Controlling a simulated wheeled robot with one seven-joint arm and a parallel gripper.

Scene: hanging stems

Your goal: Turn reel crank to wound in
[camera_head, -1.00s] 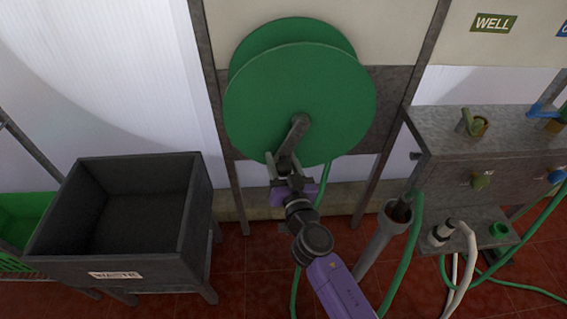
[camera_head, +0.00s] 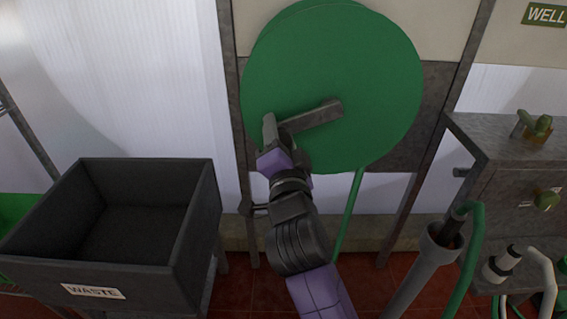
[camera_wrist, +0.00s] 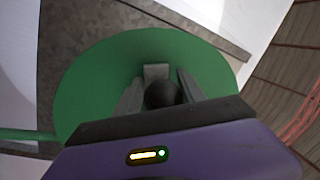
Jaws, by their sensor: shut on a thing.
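The green reel (camera_head: 335,75) is a large disc mounted on a grey frame in the head view. Its grey crank arm (camera_head: 312,116) runs from the hub down and to the left. My gripper (camera_head: 274,143) is at the crank's outer end, in front of the lower left part of the disc. In the wrist view the reel (camera_wrist: 100,85) fills the middle. My gripper (camera_wrist: 160,90) has its two fingers on either side of a dark round crank knob (camera_wrist: 162,95). The grip itself is mostly hidden by my gripper in the head view.
A dark WASTE bin (camera_head: 195,230) stands at the left. A green hose (camera_head: 348,215) hangs below the reel. At the right are a grey holder tube (camera_head: 425,270) with a hose and a metal cabinet (camera_head: 520,200) with taps.

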